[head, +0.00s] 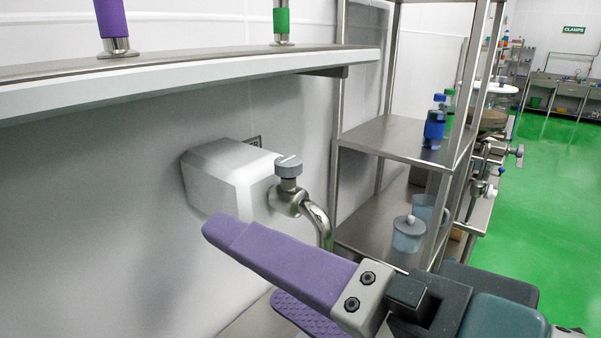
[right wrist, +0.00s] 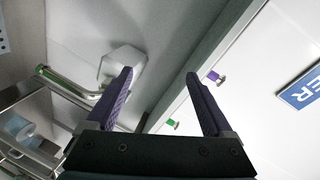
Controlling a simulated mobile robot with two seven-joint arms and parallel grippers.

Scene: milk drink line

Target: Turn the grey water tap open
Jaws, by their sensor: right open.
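The tap has a grey knob (head: 289,167) on top of a metal body, with a curved metal spout (head: 319,219) bending down. It comes out of a white wall box (head: 225,178), which also shows in the right wrist view (right wrist: 122,62). My right gripper (head: 240,263) has purple fingers and is open and empty. In the head view it appears below and in front of the tap, apart from the knob. The fingers spread wide in the right wrist view (right wrist: 159,76), where I cannot make out the knob. My left gripper is not in view.
A wall shelf (head: 190,80) runs above the tap, with purple and green handled pieces on it. To the right stands a metal rack (head: 385,138) with a blue bottle (head: 434,128) and a lidded container (head: 407,233). Green floor (head: 560,180) lies open beyond.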

